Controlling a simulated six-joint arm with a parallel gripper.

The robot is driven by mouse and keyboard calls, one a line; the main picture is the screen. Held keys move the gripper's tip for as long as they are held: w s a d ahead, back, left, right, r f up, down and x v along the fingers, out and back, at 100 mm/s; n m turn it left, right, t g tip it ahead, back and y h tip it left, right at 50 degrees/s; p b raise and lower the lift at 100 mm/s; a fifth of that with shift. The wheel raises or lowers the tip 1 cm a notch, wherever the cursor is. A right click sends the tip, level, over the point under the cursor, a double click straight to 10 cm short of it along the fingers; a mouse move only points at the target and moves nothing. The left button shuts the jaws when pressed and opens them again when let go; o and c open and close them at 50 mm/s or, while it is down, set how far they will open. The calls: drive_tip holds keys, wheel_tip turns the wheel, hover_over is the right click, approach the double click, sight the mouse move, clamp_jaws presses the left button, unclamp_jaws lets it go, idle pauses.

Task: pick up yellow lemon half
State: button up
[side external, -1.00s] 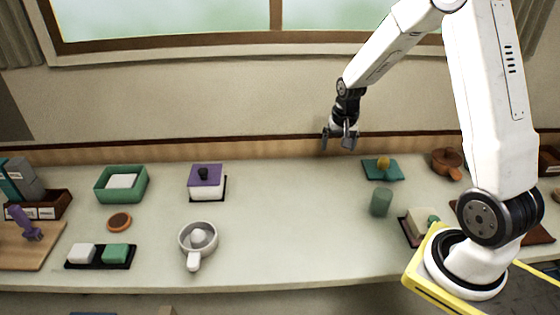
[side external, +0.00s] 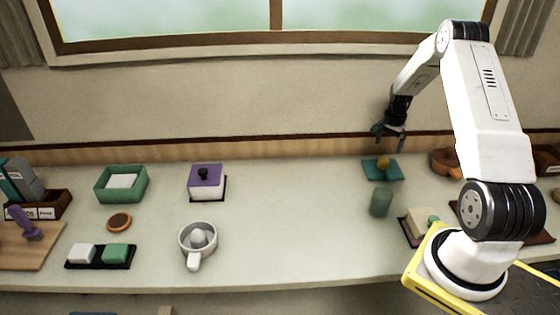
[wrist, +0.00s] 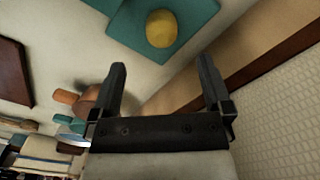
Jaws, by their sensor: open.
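The yellow lemon half (side external: 383,161) sits on a teal mat (side external: 371,173) toward the back right of the counter. In the wrist view the lemon half (wrist: 161,29) shows at the top, beyond the fingertips, on the teal mat (wrist: 195,12). My gripper (side external: 389,138) is above the mat, near the wall, and apart from the lemon half. Its two fingers (wrist: 163,68) are spread with nothing between them.
A green cup (side external: 381,202) stands in front of the mat. An orange-brown pot (side external: 444,160) is to its right. The wall is close behind. The counter's middle is clear.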

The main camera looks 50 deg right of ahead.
sight(385, 158)
drive_tip(key=shift+f, duration=1.2)
drive_tip(key=shift+f, duration=0.1)
drive_tip(key=shift+d+f, duration=0.15)
drive_tip(key=shift+f, duration=2.35)
clamp_jaws()
